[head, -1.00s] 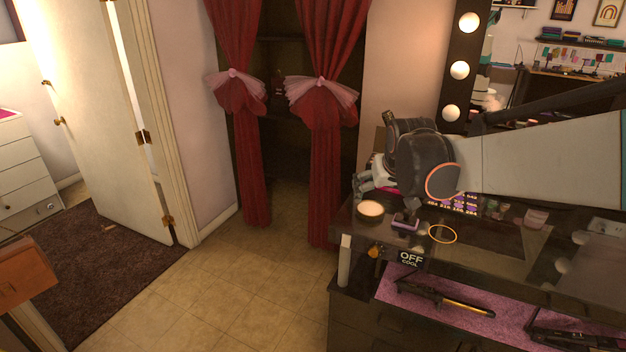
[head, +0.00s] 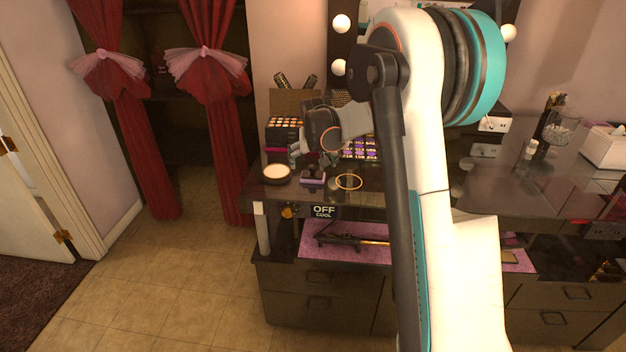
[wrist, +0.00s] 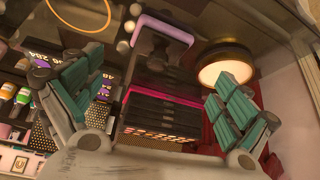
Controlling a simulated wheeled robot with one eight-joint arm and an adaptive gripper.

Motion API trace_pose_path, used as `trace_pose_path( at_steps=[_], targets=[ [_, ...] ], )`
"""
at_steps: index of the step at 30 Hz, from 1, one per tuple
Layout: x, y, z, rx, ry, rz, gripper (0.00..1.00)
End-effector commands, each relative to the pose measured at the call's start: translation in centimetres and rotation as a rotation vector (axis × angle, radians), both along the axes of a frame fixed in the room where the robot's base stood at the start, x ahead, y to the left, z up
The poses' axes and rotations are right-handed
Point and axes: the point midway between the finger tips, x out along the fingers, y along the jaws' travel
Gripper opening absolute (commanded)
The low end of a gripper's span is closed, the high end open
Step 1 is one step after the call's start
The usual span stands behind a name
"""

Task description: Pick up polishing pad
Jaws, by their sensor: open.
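A small lilac-and-black block (head: 312,178), which looks like the polishing pad, lies on the dark vanity top near its front edge. In the wrist view this block (wrist: 163,27) is at the top centre, beyond the fingertips. My gripper (head: 308,158) hangs just behind it in the head view, partly hidden by its own wrist. In the wrist view my gripper (wrist: 155,88) is open, its teal fingers wide apart with nothing held. A black stacked case with a pink stripe (wrist: 160,95) shows between the fingers; I cannot tell its depth from them.
A round pale-topped container (head: 277,173) stands left of the block, beside the right finger in the wrist view (wrist: 226,68). A yellow ring (head: 349,181) lies to the right. A makeup case (head: 285,128) is behind. A curling iron (head: 350,241) lies on a lower shelf.

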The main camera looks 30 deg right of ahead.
Motion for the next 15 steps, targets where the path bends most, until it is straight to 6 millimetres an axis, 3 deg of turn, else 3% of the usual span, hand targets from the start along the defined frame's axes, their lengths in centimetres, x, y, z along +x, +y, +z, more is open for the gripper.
trace_pose_path(
  at_steps=[3, 11, 15],
  targets=[
    [0.8, -0.3, -1.5, 0.000, 0.000, 0.000, 0.96],
    [1.4, -0.6, -2.6, 0.000, 0.000, 0.001, 0.96],
    [2.4, -1.1, -4.1, 0.000, 0.000, 0.001, 0.96]
  ],
)
